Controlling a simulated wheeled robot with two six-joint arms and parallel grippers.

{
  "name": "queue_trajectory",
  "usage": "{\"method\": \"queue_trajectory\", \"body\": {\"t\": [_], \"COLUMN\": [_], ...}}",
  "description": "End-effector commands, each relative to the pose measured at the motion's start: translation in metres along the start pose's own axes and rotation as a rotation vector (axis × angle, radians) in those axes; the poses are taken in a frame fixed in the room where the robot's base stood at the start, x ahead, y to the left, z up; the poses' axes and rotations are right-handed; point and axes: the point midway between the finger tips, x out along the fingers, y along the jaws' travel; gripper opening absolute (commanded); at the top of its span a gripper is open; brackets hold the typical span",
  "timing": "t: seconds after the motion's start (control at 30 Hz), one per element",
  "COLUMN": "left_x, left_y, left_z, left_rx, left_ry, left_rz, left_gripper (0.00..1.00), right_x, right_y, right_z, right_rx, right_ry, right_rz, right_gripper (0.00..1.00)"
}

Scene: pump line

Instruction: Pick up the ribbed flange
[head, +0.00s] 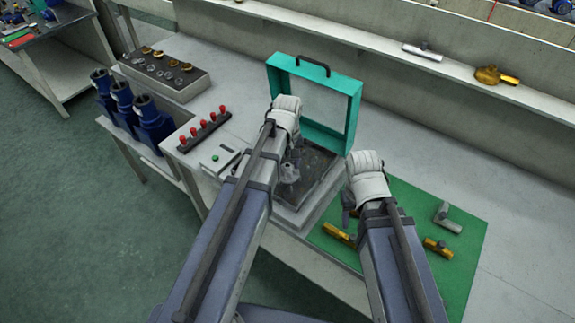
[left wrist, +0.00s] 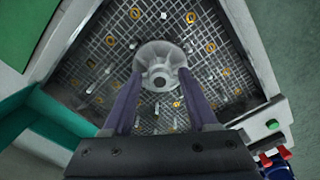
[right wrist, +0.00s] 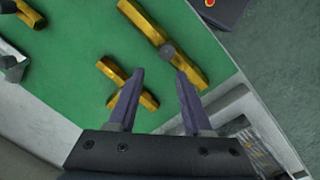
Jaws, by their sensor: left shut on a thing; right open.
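The ribbed flange (left wrist: 163,58) is a grey round part with ribs and a central hole. My left gripper (left wrist: 160,100) is shut on it, a finger on each side. Behind it lies the dark gridded floor of the teal-lidded box (left wrist: 262,108). In the head view the flange (head: 289,174) shows small and partly hidden by my left arm, over the box; whether it touches the floor I cannot tell. My right gripper (right wrist: 157,78) is open and empty above the green mat (right wrist: 80,45), near brass fittings (right wrist: 165,45).
The box's teal lid (head: 352,108) stands open behind. A rack of red-topped pegs (head: 204,128) and a panel with a green button (head: 217,159) are left of the box. Blue cylinders (head: 122,96) stand further left. A grey fitting (head: 446,217) lies on the mat; bare bench is at right.

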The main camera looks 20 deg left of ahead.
Motion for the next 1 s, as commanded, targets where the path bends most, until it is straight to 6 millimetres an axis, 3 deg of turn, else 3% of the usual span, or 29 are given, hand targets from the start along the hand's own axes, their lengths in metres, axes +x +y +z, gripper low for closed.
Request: {"method": "queue_trajectory", "body": {"t": [0.63,1.0], "left_x": [-0.087,-0.098], "left_y": [0.0,0.0], "left_z": [0.0,0.0], "left_rx": [0.0,0.0], "left_ry": [-0.001,0.0], "left_rz": [0.001,0.001], "left_gripper": [0.0,0.0], "right_x": [-0.087,-0.098], "right_y": [0.008,0.009], "right_z": [0.005,0.006], "right_rx": [0.0,-0.001], "right_ry": [0.0,0.0], "right_rz": [0.0,0.0], "right_gripper": [0.5,0.5]}}
